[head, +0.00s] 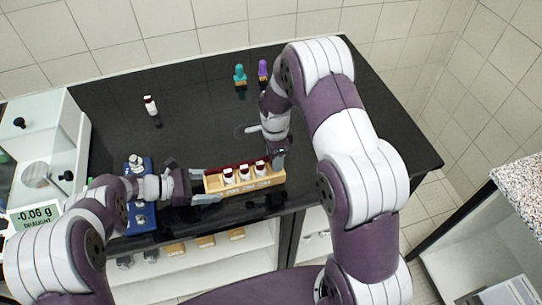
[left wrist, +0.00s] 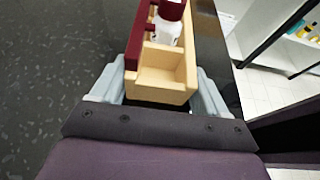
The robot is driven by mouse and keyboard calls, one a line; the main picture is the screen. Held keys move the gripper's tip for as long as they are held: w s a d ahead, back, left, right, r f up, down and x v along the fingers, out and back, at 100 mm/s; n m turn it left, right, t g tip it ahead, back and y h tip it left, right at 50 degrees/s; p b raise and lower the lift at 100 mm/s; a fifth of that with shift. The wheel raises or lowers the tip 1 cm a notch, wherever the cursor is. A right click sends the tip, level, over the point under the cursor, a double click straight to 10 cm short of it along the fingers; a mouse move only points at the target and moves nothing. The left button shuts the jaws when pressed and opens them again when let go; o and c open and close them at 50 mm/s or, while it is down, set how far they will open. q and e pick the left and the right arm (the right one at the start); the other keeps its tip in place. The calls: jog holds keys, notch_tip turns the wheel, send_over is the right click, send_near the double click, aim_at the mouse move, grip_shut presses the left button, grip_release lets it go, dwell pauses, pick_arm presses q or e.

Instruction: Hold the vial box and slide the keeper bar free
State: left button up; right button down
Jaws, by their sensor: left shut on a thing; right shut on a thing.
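The vial box (head: 245,184) is a light wooden tray at the front edge of the black bench, with several white-labelled vials in it. The dark red keeper bar (head: 226,166) runs along its back side; in the left wrist view the bar (left wrist: 137,38) lies along the box's left wall. My left gripper (head: 206,185) is shut on the left end of the box (left wrist: 160,82), a finger on each side. My right gripper (head: 277,155) comes down at the right end of the box and is shut on the keeper bar; its fingertips are partly hidden.
A blue tray (head: 143,218) with a vial stands left of the box, beside a white balance (head: 45,150). A lone vial (head: 151,106), a teal object (head: 239,75) and a purple object (head: 263,70) stand farther back. The bench middle is clear.

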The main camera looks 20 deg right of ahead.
jog(key=shift+c, duration=2.3)
grip_release()
notch_tip(320, 180, up, 12)
